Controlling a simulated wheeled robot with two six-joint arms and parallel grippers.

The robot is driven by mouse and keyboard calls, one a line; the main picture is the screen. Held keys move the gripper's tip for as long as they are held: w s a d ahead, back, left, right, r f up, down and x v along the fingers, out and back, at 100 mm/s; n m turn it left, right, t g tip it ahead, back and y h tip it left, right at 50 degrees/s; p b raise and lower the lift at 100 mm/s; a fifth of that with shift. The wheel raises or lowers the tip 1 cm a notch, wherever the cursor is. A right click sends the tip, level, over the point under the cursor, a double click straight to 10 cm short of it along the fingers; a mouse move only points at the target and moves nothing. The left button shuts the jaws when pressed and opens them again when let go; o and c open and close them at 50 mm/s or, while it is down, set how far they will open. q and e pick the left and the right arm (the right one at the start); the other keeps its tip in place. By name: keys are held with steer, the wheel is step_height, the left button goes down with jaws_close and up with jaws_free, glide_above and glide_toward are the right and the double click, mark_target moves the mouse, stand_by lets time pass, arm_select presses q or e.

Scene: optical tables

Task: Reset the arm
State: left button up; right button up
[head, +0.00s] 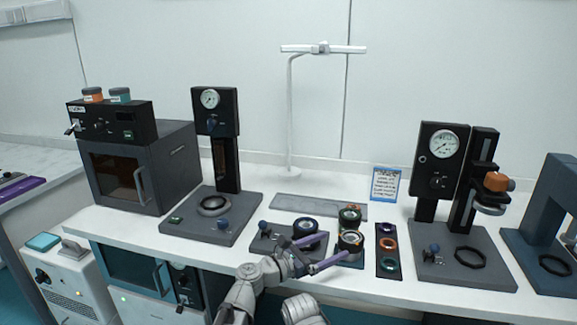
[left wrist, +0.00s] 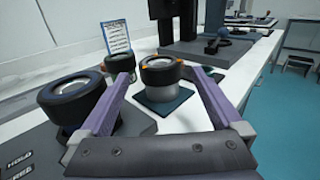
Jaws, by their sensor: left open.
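My left gripper (head: 336,247) is open, its two purple fingers pointing right over the front of the white table. In the left wrist view its fingers (left wrist: 157,66) spread on either side of a dark ringed cylinder with a glassy top (left wrist: 162,76), which stands upright on a dark square base. In the head view this cylinder (head: 350,241) is by the fingertips; contact cannot be told. Another black-ringed round piece (head: 306,227) sits on a dark plate beside the left finger. My right gripper is not seen.
A gauge press (head: 214,150) stands left of the gripper, and another gauge stand (head: 437,160) stands to the right. A dark strip with coloured rings (head: 388,262) lies close right of the fingertips. An oven (head: 172,165) is at the left. Space above the table front looks open.

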mark_target(352, 236)
arm_select(q)
steer(key=x, duration=0.8)
steer(key=shift+w+d, duration=0.15)
steer(key=shift+d, duration=0.05)
steer(key=shift+f+b, duration=0.35)
steer(key=shift+r+p, duration=0.45)
